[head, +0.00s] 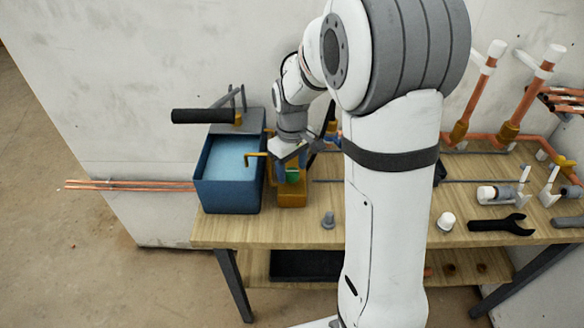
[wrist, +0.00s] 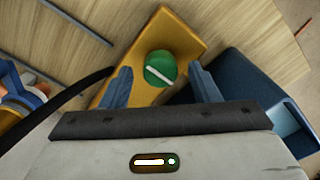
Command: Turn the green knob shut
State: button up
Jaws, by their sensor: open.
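The green knob (wrist: 160,69) is round with a white bar across its top. It sits on a yellow-orange block (wrist: 178,32) on the workbench. In the wrist view the white bar runs slantwise, from upper left to lower right. My gripper (wrist: 160,82) is open, with one finger on each side of the knob and slightly short of it in the picture. I cannot tell whether either finger touches it. In the head view the green knob (head: 292,175) shows just below my gripper (head: 290,155), and the block (head: 291,196) stands beside the blue tank.
The blue tank (head: 228,200), holding pale blue liquid, stands left of the block, with a black-handled lever (head: 204,116) above it. A dark cable (wrist: 70,112) runs left of my gripper. A grey fitting (head: 328,220) and a black wrench (head: 500,225) lie on the bench (head: 270,232).

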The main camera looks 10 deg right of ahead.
aim_at(292, 171)
notch_tip(292, 171, up, 7)
jog(key=shift+r, duration=0.1)
dwell(0.3)
jog(key=shift+s+r, duration=0.2)
jog(key=shift+s, duration=0.15)
jog(key=s+r+m+t, duration=0.2)
jog(key=s+m, duration=0.3)
jog(key=s, duration=1.4)
jog(key=shift+d+r+m+t+p, duration=0.2)
jog(key=shift+d+m+t+p, duration=0.1)
jog(key=shift+d+m+p, duration=0.1)
dwell(0.5)
